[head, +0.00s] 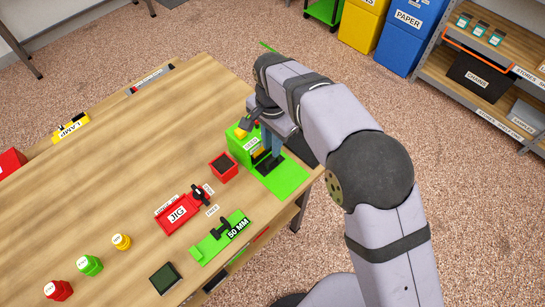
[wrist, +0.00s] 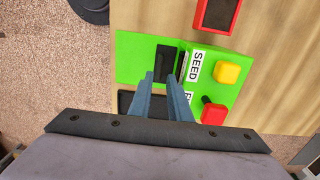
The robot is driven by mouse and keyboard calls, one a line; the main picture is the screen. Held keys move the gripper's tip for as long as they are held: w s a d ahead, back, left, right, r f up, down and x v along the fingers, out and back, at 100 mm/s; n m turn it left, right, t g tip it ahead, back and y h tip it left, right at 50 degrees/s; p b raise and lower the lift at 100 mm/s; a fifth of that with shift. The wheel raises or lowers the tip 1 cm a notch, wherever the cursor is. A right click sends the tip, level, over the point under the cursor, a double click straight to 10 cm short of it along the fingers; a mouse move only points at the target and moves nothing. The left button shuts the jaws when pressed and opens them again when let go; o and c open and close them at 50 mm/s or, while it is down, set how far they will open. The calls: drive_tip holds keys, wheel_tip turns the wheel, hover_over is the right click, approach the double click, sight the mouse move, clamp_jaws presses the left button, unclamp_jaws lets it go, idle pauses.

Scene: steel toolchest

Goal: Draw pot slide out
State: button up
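The green seed station (head: 243,141) stands near the table's right edge, with a SEED label, a yellow part and a flat green base plate (head: 289,181). In the wrist view its green base (wrist: 132,55) carries a dark rectangular piece (wrist: 166,60) and, nearer me, another dark panel (wrist: 125,102). I cannot tell which dark piece is the pot slide. My gripper (wrist: 160,77) is over the base, its two blue-grey fingers apart with green showing between them. The fingertips are close to the dark piece; contact is unclear. In the head view my arm partly hides the station.
A yellow button (wrist: 227,73) and red button (wrist: 213,114) sit beside the SEED label. A red tray (head: 223,167), red jig (head: 180,212) and green 50 MM fixture (head: 212,243) stand left of the station. Several coloured pots and a dark block (head: 165,278) are farther left.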

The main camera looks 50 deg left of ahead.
sight(272, 158)
drive_tip(key=shift+d+f+p, duration=0.1)
drive_tip(key=shift+f+p, duration=0.9)
drive_tip(key=shift+f, duration=2.6)
clamp_jaws()
